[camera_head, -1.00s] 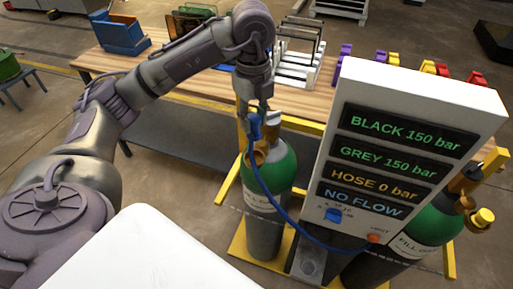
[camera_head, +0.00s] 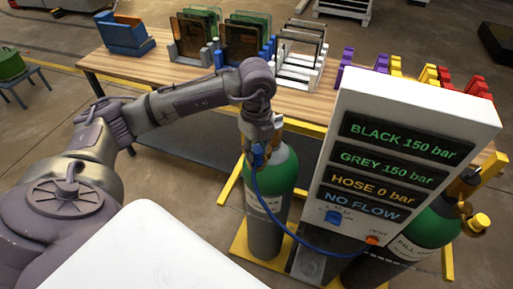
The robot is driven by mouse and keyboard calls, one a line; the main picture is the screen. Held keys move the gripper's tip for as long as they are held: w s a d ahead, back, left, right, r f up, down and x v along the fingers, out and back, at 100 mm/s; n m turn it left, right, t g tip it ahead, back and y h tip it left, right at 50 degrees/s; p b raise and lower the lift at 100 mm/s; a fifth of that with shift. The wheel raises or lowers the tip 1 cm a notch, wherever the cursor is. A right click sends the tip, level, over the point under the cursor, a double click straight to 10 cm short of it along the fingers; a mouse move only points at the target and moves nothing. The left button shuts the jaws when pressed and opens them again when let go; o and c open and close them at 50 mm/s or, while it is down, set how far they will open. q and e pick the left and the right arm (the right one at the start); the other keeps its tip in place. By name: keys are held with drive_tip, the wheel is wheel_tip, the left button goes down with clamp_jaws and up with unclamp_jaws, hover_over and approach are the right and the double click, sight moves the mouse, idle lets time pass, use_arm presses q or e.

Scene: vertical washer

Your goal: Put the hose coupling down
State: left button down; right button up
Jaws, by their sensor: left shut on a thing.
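The hose coupling (camera_head: 257,160) is blue and sits at the end of a blue hose (camera_head: 275,216), which runs down to the front of the panel. My left gripper (camera_head: 259,148) is shut on the coupling, at the top of the near green and grey cylinder (camera_head: 266,203). The gripper hides the cylinder's valve, so I cannot tell whether the coupling touches it. My right gripper is not in view.
A white panel (camera_head: 413,100) reads black 150 bar, grey 150 bar, hose 0 bar and no flow. A second green cylinder (camera_head: 425,228) stands behind it at the right. A wooden table (camera_head: 190,78) with racks and a blue bin (camera_head: 126,36) lies behind my arm.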

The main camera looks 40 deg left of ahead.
sight(257, 148)
use_arm(q)
drive_tip(key=c, duration=0.8)
unclamp_jaws()
drive_tip(key=shift+r, duration=0.35)
wheel_tip(257, 148, up, 12)
drive_tip(key=b, duration=0.2)
drive_tip(key=shift+f, duration=0.2)
